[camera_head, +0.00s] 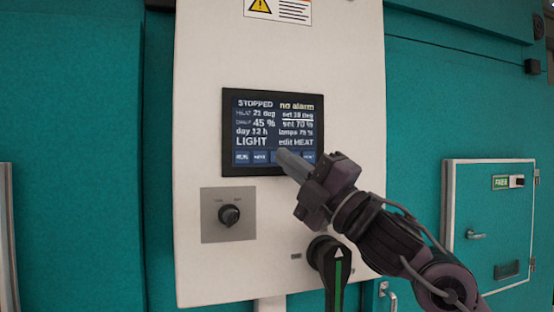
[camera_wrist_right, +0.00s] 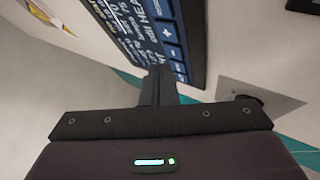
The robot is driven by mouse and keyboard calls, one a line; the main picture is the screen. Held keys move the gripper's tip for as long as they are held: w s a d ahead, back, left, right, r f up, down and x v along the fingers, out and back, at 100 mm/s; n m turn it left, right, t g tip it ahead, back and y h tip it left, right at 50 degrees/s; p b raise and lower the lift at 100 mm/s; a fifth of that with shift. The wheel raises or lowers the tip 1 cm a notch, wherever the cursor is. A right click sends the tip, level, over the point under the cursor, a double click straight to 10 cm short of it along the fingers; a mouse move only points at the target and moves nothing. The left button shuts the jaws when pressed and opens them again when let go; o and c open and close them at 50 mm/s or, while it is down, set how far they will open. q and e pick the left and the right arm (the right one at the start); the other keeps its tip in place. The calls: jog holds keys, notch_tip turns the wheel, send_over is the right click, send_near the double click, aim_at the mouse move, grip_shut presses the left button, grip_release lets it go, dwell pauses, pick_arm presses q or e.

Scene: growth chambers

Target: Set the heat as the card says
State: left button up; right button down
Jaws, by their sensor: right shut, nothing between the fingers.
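The control screen (camera_head: 272,131) is set in a white panel. It reads STOPPED, no alarm, HEAT about 21 deg, a small underlined set value that looks like 18 deg, and edit HEAT. Several blue buttons run along its bottom edge. My right gripper (camera_head: 284,156) is shut and empty, its tips in front of the third button, which they partly cover. No card with a heat value is readable. My left gripper is not in view.
Below the screen are a knob on a grey plate (camera_head: 229,214) and a black handle (camera_head: 331,262) with a green stripe, close under my right arm. A warning label (camera_head: 278,10) is at the top.

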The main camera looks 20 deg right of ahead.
jog(key=shift+s+b, duration=0.65)
jog(key=shift+s, duration=1.85)
jog(key=shift+d, duration=0.1)
